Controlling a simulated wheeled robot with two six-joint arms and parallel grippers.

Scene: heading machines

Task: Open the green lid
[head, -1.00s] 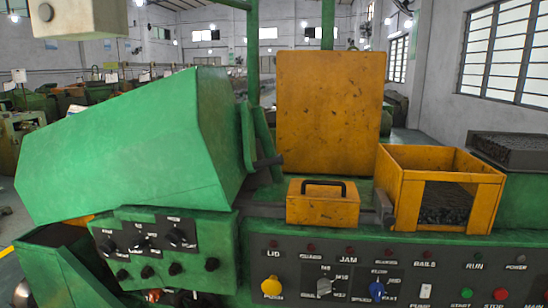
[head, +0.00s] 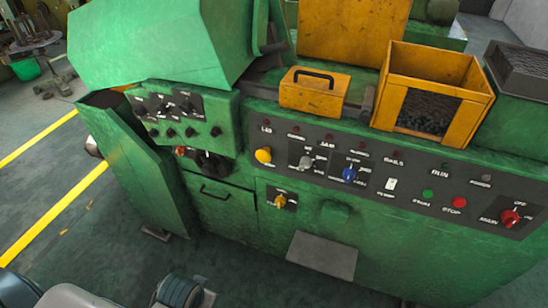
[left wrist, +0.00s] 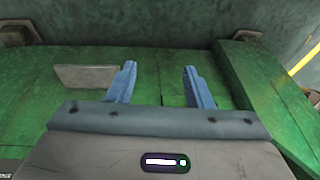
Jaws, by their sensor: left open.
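The large green lid (head: 165,42), a faceted hood, sits at the top left of the machine in the head view, its upper part cut off by the frame. Its lower edge lies just above the left control box; I cannot tell whether it is latched. The lid cannot be made out there. My right gripper is not in view.
A yellow box with a black handle (head: 313,93) and an open yellow bin (head: 432,86) of dark parts stand on the machine. A grey plate (head: 322,255) juts from its lower front. Open floor with yellow lines (head: 52,215) lies to the left.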

